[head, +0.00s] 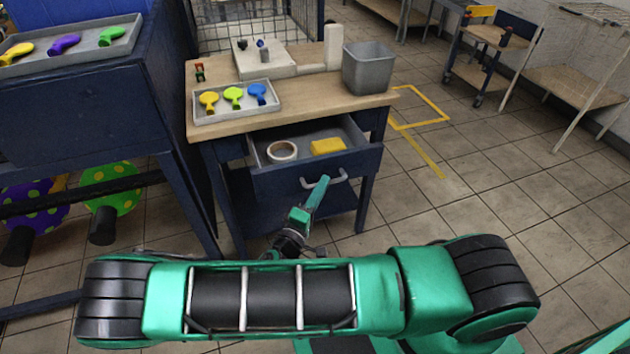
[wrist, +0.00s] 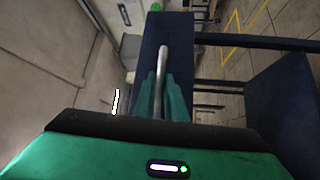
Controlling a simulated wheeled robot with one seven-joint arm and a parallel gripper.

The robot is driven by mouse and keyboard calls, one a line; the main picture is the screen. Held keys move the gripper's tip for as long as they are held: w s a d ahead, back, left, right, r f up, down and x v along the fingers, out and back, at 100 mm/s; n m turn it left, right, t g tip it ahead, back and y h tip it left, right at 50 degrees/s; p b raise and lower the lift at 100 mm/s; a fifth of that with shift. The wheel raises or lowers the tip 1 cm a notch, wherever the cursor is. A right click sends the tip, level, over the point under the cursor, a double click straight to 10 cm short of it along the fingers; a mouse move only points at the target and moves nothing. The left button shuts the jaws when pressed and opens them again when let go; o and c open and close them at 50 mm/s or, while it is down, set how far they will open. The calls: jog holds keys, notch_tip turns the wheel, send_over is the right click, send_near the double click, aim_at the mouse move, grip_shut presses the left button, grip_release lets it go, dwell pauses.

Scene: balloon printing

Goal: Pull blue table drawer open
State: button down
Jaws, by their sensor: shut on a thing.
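The blue table drawer (head: 270,181) is pulled out from under the wooden tabletop, with its inside in view. Its grey bar handle (head: 340,180) is on the front face; the handle also shows in the wrist view (wrist: 163,55). My gripper (head: 323,182) is at the handle, and in the wrist view its green fingers (wrist: 160,98) are closed around the bar. A roll of tape (head: 282,151) and a yellow block (head: 328,146) lie in the drawer. The exact contact of the fingertips is partly hidden.
On the tabletop (head: 300,113) stand a tray of balloons (head: 236,115), a grey bin (head: 368,68) and a pale device (head: 265,58). A blue cabinet (head: 80,110) with another balloon tray is at the left.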

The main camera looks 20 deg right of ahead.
jog(key=shift+s+d+f, duration=0.1)
jog(key=shift+s+f, duration=0.1)
jog(key=shift+s, duration=0.5)
jog(key=c, duration=1.8)
grip_release()
jog(key=v, duration=1)
jog(key=shift+a, duration=0.4)
jog(key=shift+s, duration=0.15)
